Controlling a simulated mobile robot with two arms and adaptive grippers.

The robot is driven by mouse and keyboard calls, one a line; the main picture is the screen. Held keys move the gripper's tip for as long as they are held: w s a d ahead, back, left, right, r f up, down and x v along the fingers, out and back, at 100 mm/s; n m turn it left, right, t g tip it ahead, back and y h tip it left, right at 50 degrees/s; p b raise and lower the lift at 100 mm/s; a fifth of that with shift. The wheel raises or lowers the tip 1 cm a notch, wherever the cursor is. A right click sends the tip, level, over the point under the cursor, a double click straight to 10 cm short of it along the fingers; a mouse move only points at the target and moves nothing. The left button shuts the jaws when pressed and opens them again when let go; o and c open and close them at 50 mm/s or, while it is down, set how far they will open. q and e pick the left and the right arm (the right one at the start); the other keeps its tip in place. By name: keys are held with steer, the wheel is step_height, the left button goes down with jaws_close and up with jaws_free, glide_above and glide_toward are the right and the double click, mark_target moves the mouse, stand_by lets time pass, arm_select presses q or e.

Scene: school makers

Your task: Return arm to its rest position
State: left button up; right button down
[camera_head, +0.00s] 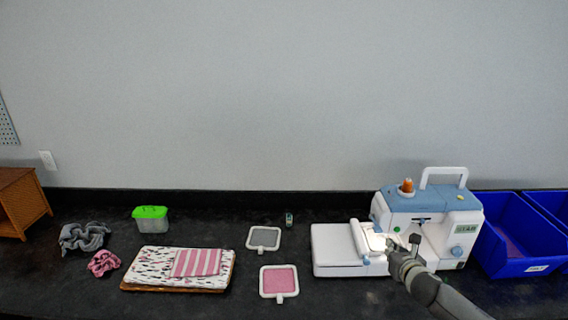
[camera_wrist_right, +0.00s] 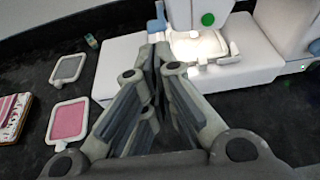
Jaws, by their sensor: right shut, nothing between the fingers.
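My right arm comes in from the lower right in the head view, and its gripper (camera_head: 403,246) is in front of the sewing machine (camera_head: 430,205). In the right wrist view the fingers of the right gripper (camera_wrist_right: 160,62) meet at their tips, with nothing between them. The tips lie in front of the machine's white bed (camera_wrist_right: 122,62), whose lamp lights the needle area; I cannot tell whether they touch it. My left gripper is not in either view.
Two hoops, one grey (camera_head: 264,238) and one pink (camera_head: 279,281), lie left of the machine. Folded fabric (camera_head: 150,268) on a board, a green-lidded box (camera_head: 151,219) and scrunched cloths (camera_head: 84,237) lie farther left. Blue bins (camera_head: 515,270) stand at right. Dark counter shows between them.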

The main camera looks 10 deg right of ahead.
steer(key=s+a+f+m+g+y, duration=0.1)
steer(key=s+a+f+m+g, duration=0.1)
steer(key=s+a+f+m, duration=0.5)
steer(key=s+a+f+m+g, duration=0.2)
steer(key=s+a+m+g, duration=0.1)
steer(key=s+a+m, duration=0.7)
steer(key=s+a+r+m+g+y, duration=0.1)
steer(key=s+a+m+g, duration=0.25)
steer(key=s+m, duration=0.55)
steer(key=s+a+r+m+g+y, duration=0.15)
steer(key=s+a+m, duration=0.4)
steer(key=s, duration=0.65)
step_height(320, 180, down, 31)
steer(key=g+b, duration=0.1)
steer(key=b, duration=0.5)
arm_select(q)
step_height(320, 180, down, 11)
steer(key=b, duration=0.4)
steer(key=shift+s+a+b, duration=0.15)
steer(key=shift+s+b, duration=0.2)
steer(key=shift+b, duration=0.05)
arm_select(e)
steer(key=s+d+f+g, duration=0.1)
steer(key=s+d+f, duration=0.2)
steer(key=s+f, duration=1.5)
step_height(320, 180, down, 4)
steer(key=shift+d+f+n, duration=0.1)
steer(key=shift+d+n, duration=0.1)
steer(key=shift+n, duration=0.15)
